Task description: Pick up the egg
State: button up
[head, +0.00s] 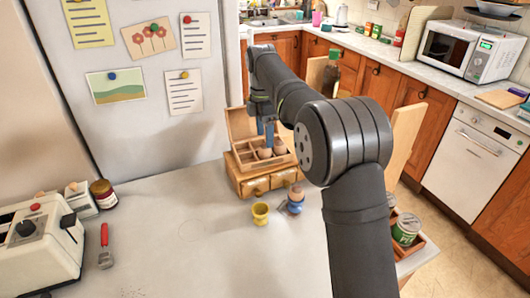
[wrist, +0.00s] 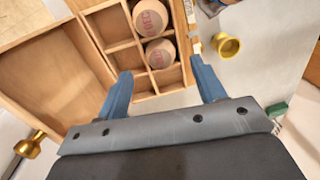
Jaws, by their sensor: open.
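Two brown eggs with red stamps sit in separate compartments of a wooden box; the wrist view shows one egg (wrist: 159,53) nearer my gripper and another egg (wrist: 150,18) beyond it. The compartmented box (head: 240,122) stands open on the table in the head view, where its eggs (head: 279,149) are partly hidden by my fingers. My gripper (wrist: 161,70) is open, its blue fingers spread on either side of the nearer egg's line, with nothing between them. In the head view my gripper (head: 266,132) is over the box, pointing down.
A yellow egg cup (head: 261,213) and a blue egg cup (head: 295,206) holding a brown egg-like object stand in front of the box. A toaster (head: 35,250), a jar (head: 103,193) and a red-handled tool (head: 105,245) are at left. The table's middle is clear.

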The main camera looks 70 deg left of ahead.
aim_at(265, 152)
jog(key=f, duration=0.3)
jog(key=shift+d+f, duration=0.2)
jog(key=shift+f, duration=0.1)
jog(key=c, duration=0.7)
jog(key=shift+c, duration=0.2)
jog(key=shift+r, duration=0.15)
